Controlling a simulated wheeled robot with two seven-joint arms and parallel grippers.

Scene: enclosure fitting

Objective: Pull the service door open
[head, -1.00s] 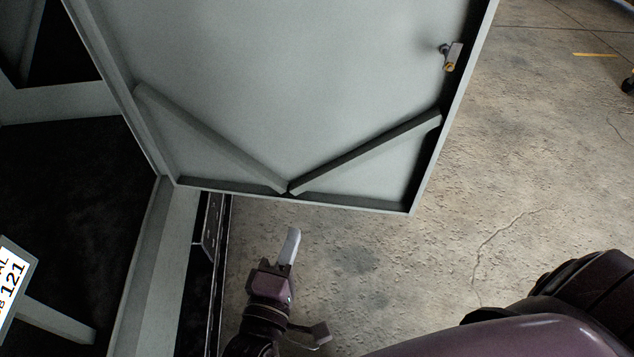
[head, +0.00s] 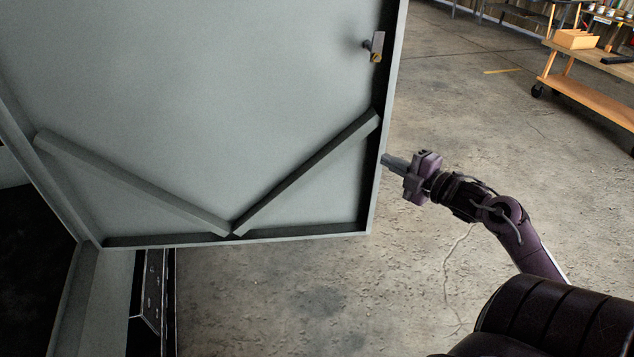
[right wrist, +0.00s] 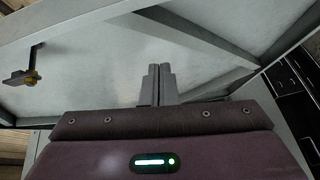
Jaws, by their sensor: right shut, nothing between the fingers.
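The service door (head: 220,110) stands swung open, its pale grey inner face with two slanted braces filling the upper left of the head view. A small latch with a brass-coloured end (head: 376,48) sits near its free edge. My right gripper (head: 388,161) is shut and empty, its fingertips close to the door's free edge; I cannot tell whether they touch it. In the right wrist view the shut fingers (right wrist: 161,80) point toward the door's inner face (right wrist: 120,65), with the latch (right wrist: 28,77) at left. My left gripper is not in view.
The enclosure's frame (head: 95,300) and dark opening lie at the lower left. A wooden cart (head: 590,95) with a box on top stands at the upper right. The concrete floor (head: 480,130) between door and cart is clear.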

